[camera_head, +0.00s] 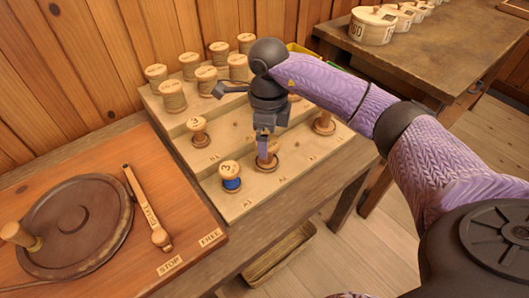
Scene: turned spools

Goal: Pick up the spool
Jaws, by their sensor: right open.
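Several wooden spools stand on a stepped wooden rack. A spool with blue thread (231,183) stands upright on the front step. My right gripper (263,150) points down just to its right, over another wooden spool (272,155) that the fingers partly hide. The jaws are open; I cannot tell whether they touch that spool. A bare spool marked 3 (198,137) stands on the middle step, and another spool (324,122) stands at the right of the rack. My left gripper is out of view.
Larger thread-wound spools (172,97) fill the back step. A board with a dark round turntable (75,225) and a wooden lever (147,208) lies at left. Round lidded boxes (373,25) stand on the table at back right. My right arm covers part of the rack.

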